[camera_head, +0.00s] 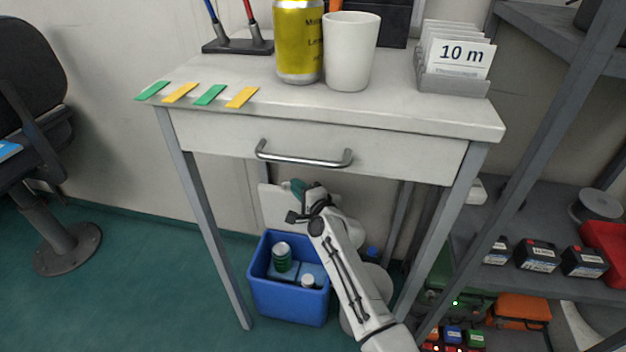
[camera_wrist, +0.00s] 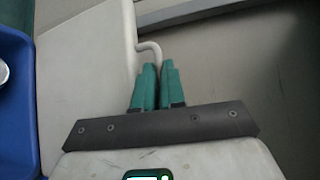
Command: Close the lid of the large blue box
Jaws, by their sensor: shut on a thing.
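The large blue box (camera_head: 290,302) stands open on the floor under the table. Its pale lid (camera_head: 272,210) stands roughly upright at the box's back edge. In the wrist view the lid (camera_wrist: 85,75) fills the left side, and a strip of the blue box (camera_wrist: 18,110) shows at the left edge. My gripper (camera_head: 296,187) is at the lid's upper right side. In the wrist view its green fingers (camera_wrist: 158,75) are shut on the lid's curved grey handle (camera_wrist: 149,48). Part of the handle is hidden between the fingers.
A green can (camera_head: 282,257) and a white-topped item (camera_head: 308,281) are inside the box. A table with a drawer handle (camera_head: 303,159) is above my arm, its legs on both sides. A shelf rack (camera_head: 530,195) stands to the right.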

